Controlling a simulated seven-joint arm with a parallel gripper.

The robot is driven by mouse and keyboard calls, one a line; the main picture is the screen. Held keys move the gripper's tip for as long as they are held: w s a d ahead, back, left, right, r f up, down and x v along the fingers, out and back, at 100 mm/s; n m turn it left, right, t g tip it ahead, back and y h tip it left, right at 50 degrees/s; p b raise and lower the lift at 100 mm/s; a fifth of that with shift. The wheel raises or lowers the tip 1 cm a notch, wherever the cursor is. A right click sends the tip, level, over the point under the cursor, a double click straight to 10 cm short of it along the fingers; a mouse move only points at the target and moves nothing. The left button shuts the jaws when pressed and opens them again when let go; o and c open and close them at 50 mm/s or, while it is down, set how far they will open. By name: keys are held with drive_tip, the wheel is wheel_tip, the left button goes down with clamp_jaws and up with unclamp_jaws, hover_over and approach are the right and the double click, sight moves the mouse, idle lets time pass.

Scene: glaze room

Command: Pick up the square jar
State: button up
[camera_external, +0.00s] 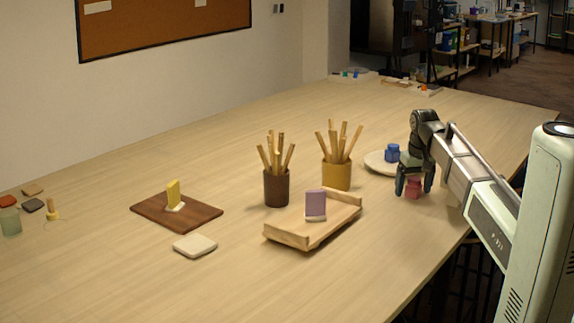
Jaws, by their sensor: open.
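A small pinkish-red jar (413,188) stands on the table at the right, near the front edge. It looks like a squat, squarish jar, but it is small and partly covered by my fingers. My gripper (414,190) points down over it, open, with one finger on each side; I cannot tell whether they touch it. A small blue jar (393,152), also squarish, sits on a pale round plate (375,165) just behind and left of my gripper. I cannot tell which of the two is the square jar.
A wooden tray (290,237) bears a purple block (316,203). Brown (277,188) and ochre (337,175) cups hold upright sticks. A dark board (150,212) bears a yellow piece (173,192); a cream tile (195,246) lies nearby.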

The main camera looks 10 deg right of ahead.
drive_tip(key=c, duration=1.1)
drive_tip(key=shift+r, duration=0.1)
drive_tip(key=shift+c, duration=0.2)
